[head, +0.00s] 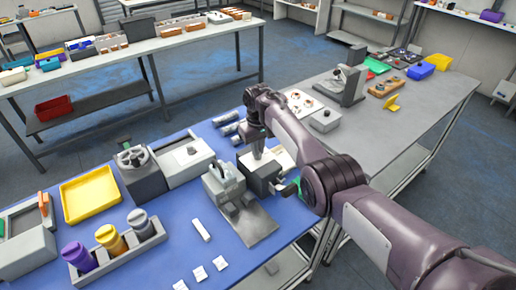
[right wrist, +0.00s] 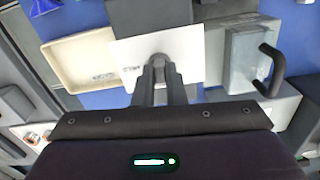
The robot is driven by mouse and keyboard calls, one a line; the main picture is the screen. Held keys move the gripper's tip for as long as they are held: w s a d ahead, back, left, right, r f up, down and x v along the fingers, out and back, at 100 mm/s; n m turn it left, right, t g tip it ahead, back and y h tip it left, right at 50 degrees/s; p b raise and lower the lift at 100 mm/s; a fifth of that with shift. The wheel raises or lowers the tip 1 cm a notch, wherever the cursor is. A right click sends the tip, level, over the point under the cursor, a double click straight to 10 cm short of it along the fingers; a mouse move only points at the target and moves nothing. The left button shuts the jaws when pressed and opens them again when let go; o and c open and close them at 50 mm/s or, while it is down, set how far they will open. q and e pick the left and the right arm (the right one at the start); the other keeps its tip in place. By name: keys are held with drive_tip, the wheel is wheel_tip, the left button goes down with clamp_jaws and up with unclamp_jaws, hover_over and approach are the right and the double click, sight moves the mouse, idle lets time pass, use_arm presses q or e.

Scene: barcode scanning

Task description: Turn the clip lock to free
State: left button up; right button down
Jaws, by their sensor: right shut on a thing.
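The clip lock appears to be a grey box (head: 262,184) on the blue bench mat, beneath my right gripper. In the right wrist view its white top plate (right wrist: 190,48) carries dark lettering, too small to read for sure. My right gripper (head: 257,154) points down at the box. Its two dark fingers (right wrist: 160,82) are shut on a small grey knob (right wrist: 156,61) on the plate, and they hide most of it. Which way the knob is turned I cannot tell. My left gripper is not in view.
A grey device with a handle (head: 222,181) stands close left of the box. A yellow tray (head: 88,194), a rack of bottles (head: 117,254) and a handwheel machine (head: 140,177) stand further left. A cream tray (right wrist: 78,58) lies beside the plate.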

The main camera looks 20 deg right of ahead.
drive_tip(key=shift+n, duration=0.5)
drive_tip(key=c, duration=1.5)
unclamp_jaws()
drive_tip(key=shift+w, duration=0.1)
wheel_tip(320, 180, up, 4)
drive_tip(key=p, duration=0.3)
drive_tip(key=shift+f, duration=0.1)
wheel_tip(320, 180, up, 3)
drive_tip(key=shift+r, duration=0.5)
drive_tip(key=shift+f, duration=0.1)
